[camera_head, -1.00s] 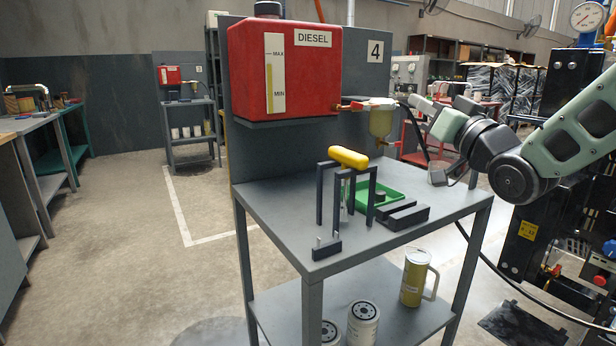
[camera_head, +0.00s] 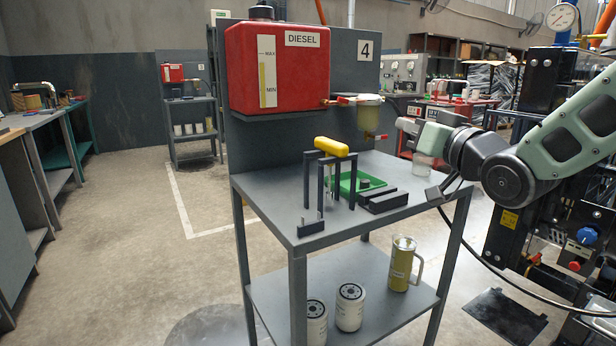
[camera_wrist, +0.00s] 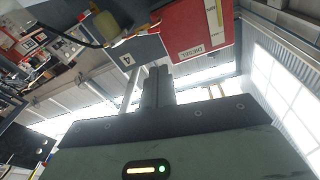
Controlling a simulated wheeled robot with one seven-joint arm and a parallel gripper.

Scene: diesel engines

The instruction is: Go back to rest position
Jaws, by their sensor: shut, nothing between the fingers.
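My gripper (camera_wrist: 158,76) shows in the wrist view with its two dark fingers together and nothing between them. Beyond the fingers hang the red diesel tank (camera_wrist: 190,38) and the number 4 plate, turned over in this view. In the head view my arm reaches in from the right, bent, with its end near the right edge of the grey workstation table (camera_head: 270,200). The fingers are hard to make out there. My arm's end is right of the filter bowl (camera_head: 368,113) under the red tank (camera_head: 278,66), apart from it as seen.
On the table, a yellow cylinder (camera_head: 331,146) lies across a dark stand near a green tray (camera_head: 341,186) and dark blocks (camera_head: 383,201). The floor at left is open.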

